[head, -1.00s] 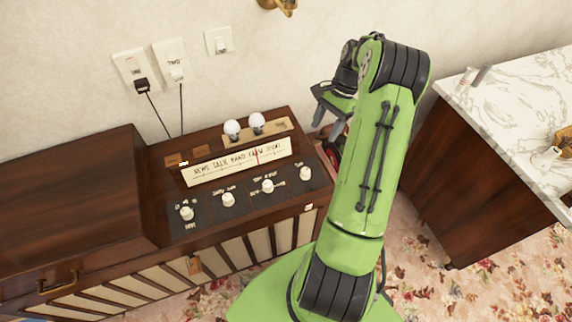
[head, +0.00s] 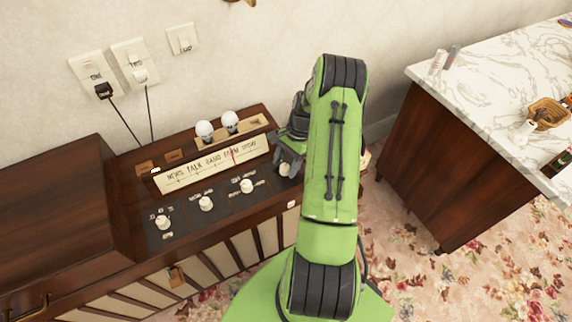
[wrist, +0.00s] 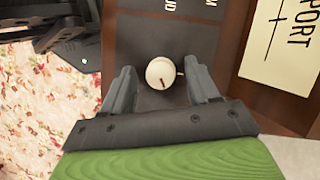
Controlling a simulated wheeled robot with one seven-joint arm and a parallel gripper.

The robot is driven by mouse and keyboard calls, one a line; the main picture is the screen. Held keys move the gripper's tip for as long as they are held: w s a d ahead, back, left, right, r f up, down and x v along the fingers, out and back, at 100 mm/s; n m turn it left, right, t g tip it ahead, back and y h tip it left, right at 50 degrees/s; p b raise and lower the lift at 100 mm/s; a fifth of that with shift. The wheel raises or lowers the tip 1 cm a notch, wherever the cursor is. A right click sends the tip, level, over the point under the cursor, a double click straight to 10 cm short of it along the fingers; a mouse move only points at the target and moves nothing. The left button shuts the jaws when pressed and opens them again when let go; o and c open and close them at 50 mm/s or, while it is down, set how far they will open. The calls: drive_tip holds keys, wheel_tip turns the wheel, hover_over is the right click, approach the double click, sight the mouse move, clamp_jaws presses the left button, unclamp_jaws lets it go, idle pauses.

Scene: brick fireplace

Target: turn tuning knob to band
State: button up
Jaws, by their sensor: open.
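The radio panel (head: 185,231) carries a row of white knobs. The rightmost knob (head: 284,169) is partly hidden by my gripper (head: 287,158) in the head view. In the wrist view, this round white knob (wrist: 160,72) with a small red mark sits between the fingers of my open gripper (wrist: 161,78), with gaps on both sides. The lettered dial (head: 200,171) lies above the knobs, and its red needle (head: 233,155) stands near FARM. The word BAND is near the dial's middle.
Two white bulbs (head: 230,122) stand behind the dial. Two cords hang from wall plugs (head: 103,91) at the left. A marble-topped cabinet (head: 490,85) stands at the right, with floral carpet between it and the radio cabinet.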

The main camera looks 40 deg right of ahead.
drive_tip(key=c, duration=1)
drive_tip(key=shift+c, duration=0.2)
drive_tip(key=shift+n, duration=0.3)
drive_tip(key=n+g, duration=0.1)
drive_tip(key=n, duration=0.1)
drive_tip(key=n+g, duration=0.1)
drive_tip(key=n, duration=0.2)
drive_tip(key=shift+w+a+n+h, duration=0.1)
drive_tip(key=shift+w+n+h, duration=0.1)
drive_tip(key=shift+n+h, duration=0.1)
drive_tip(key=n+g+h, duration=0.1)
drive_tip(key=n, duration=0.4)
drive_tip(key=shift+g+h, duration=0.4)
drive_tip(key=shift+n, duration=0.4)
drive_tip(key=o, duration=1)
drive_tip(key=shift+o, duration=0.2)
